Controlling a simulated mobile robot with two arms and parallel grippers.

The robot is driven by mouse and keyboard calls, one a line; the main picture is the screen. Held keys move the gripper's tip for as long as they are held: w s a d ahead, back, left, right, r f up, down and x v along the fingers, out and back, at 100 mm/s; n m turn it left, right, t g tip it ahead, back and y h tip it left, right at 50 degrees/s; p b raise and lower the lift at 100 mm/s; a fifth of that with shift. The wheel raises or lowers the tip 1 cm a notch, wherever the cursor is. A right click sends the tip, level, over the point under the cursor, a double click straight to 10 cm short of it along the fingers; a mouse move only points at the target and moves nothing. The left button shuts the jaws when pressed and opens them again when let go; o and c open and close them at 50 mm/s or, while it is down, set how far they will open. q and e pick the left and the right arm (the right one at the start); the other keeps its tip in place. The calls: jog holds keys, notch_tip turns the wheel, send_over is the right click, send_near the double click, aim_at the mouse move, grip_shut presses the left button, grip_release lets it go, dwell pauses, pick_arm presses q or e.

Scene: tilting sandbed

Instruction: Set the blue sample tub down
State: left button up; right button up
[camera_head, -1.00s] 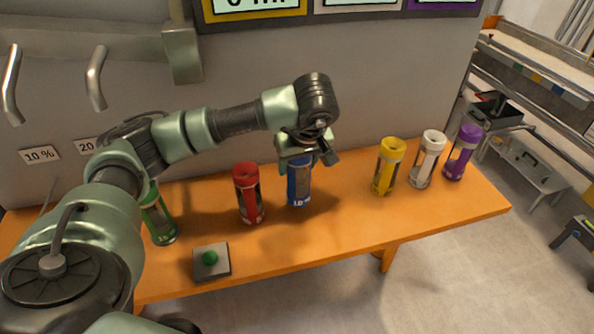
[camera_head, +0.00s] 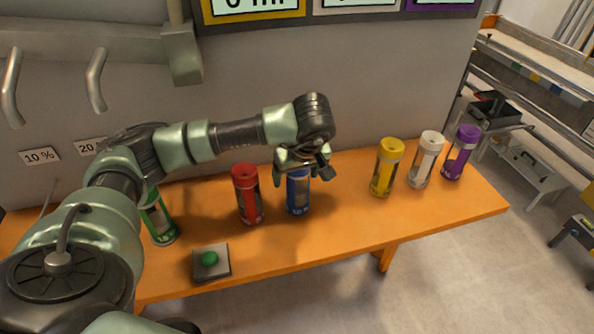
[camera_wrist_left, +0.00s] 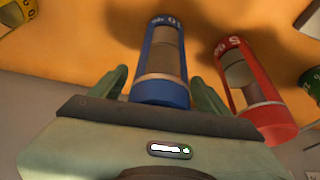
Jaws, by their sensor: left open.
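The blue sample tub (camera_head: 298,194) stands upright on the orange bench, just right of the red tub. In the left wrist view the blue tub (camera_wrist_left: 161,65) lies between two spread green fingers, with a gap on each side. My left gripper (camera_head: 301,176) is open over the top of the blue tub; it also shows in the left wrist view (camera_wrist_left: 163,90). The gripper hides the tub's upper end in the head view. My right gripper is not in view.
The red tub (camera_head: 247,194) stands close on the left, the green tub (camera_head: 158,220) further left. Yellow (camera_head: 386,168), white (camera_head: 426,159) and purple (camera_head: 461,153) tubs stand to the right. A green button box (camera_head: 211,262) sits at the front edge. The bench (camera_head: 335,225) is clear front right.

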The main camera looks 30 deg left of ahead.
pick_arm(q)
jog(key=b+v, duration=0.2)
jog(key=v, duration=0.5)
jog(key=shift+w+r, duration=0.1)
jog(key=shift+w, duration=0.05)
jog(key=shift+v, duration=2.6)
jog(key=shift+a, duration=0.1)
